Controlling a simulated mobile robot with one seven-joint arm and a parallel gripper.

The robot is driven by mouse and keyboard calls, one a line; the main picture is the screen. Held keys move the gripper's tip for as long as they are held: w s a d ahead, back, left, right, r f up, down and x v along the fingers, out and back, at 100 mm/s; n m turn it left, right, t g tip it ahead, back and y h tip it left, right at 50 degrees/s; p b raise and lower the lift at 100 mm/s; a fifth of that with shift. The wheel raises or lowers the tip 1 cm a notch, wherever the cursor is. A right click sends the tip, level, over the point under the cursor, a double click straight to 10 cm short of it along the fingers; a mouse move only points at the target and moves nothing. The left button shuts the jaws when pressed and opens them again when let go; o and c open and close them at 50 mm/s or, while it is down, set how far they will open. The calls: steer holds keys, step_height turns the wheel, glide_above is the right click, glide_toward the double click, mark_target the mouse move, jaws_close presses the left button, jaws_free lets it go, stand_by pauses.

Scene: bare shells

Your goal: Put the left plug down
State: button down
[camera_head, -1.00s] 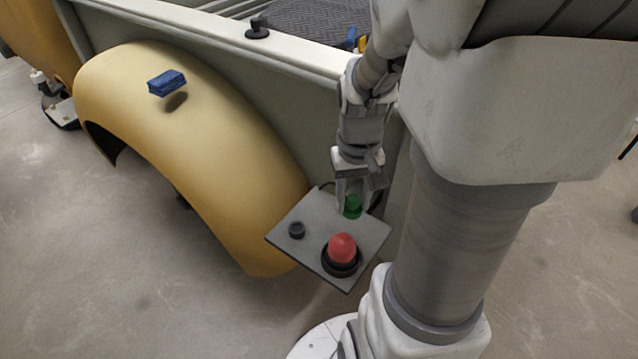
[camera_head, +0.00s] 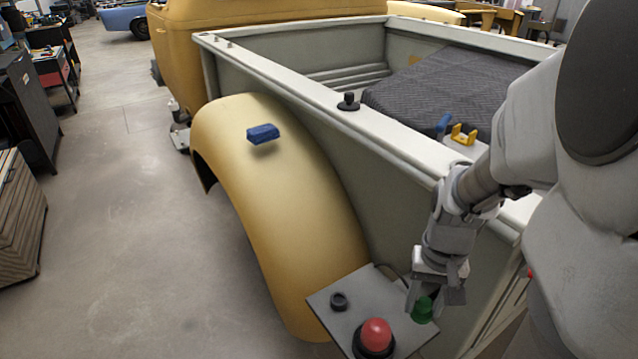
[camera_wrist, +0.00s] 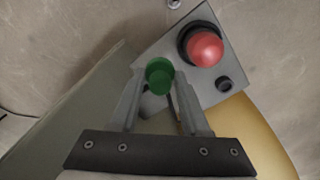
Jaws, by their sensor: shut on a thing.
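A green plug (camera_head: 422,309) is between the fingers of my gripper (camera_head: 424,297), at the edge of a small grey plate (camera_head: 346,313). In the wrist view the plug (camera_wrist: 159,76) shows as a round green end between the fingertips of my gripper (camera_wrist: 158,86), which is shut on it. The plate (camera_wrist: 163,53) lies behind it there. Whether the plug touches the plate, I cannot tell. A red domed knob (camera_head: 376,334) in a black ring and a small black round piece (camera_head: 338,301) are on the plate.
The plate is beside the yellow fender (camera_head: 290,215) and the pickup bed's side wall (camera_head: 350,165). A blue block (camera_head: 263,133) is on the fender. A black knob (camera_head: 348,102) stands on the bed rail. Yellow (camera_head: 463,135) and blue (camera_head: 443,126) pieces are at the bed. Open floor lies left.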

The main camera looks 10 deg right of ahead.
steer(key=b, duration=0.2)
glide_above(382, 305)
step_height(382, 305, down, 6)
steer(key=shift+f, duration=2.05)
steer(key=shift+f+b, duration=0.25)
steer(key=shift+b, duration=0.15)
steer(key=shift+c, duration=1.9)
jaws_free()
steer(key=shift+r, duration=0.15)
